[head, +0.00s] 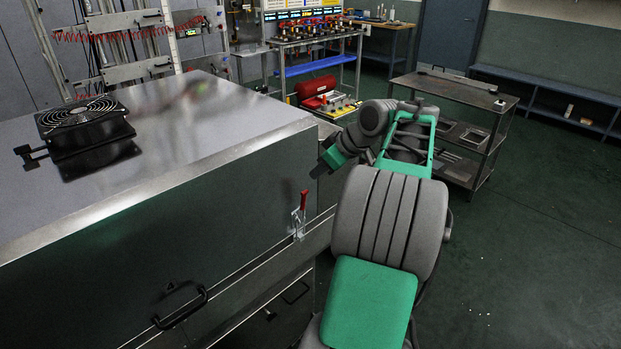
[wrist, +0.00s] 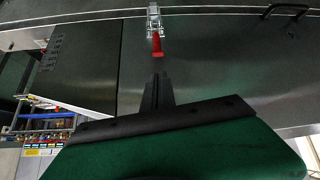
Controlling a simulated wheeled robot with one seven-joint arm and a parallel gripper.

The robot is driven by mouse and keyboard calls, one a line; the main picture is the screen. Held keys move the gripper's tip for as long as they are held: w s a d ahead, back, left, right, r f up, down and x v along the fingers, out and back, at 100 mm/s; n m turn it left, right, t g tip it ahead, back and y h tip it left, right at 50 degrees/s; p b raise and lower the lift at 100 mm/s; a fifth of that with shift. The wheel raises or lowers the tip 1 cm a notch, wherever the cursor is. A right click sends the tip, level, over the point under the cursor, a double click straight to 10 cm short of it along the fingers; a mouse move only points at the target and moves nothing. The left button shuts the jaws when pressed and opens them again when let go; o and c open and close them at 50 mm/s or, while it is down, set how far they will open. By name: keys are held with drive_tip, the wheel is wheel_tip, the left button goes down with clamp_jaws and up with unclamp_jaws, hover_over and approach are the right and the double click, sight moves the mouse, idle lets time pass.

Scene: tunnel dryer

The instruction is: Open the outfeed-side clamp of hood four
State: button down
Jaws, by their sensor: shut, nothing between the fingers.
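A toggle clamp (head: 298,222) with a red handle (head: 304,200) sits on the front face of the steel hood (head: 190,210), near its right end. The handle points upward in the head view. In the wrist view the clamp's metal body (wrist: 153,18) is at the top centre, and its red handle (wrist: 158,45) points toward my fingers. My gripper (head: 316,173) is above the clamp, beside the hood's right corner. In the wrist view my gripper (wrist: 158,78) is shut and empty, its tips a little apart from the handle's end. No other clamp is clearly visible.
A black handle (head: 180,308) sticks out of the hood front, left of the clamp. A black fan (head: 85,116) stands on the hood top. A brown-topped cart (head: 455,92) stands behind my arm. The floor (head: 540,230) to the right is clear.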

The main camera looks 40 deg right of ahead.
approach(295, 191)
drive_tip(key=x, duration=0.5)
drive_tip(key=shift+a, duration=0.1)
drive_tip(key=shift+f, duration=0.1)
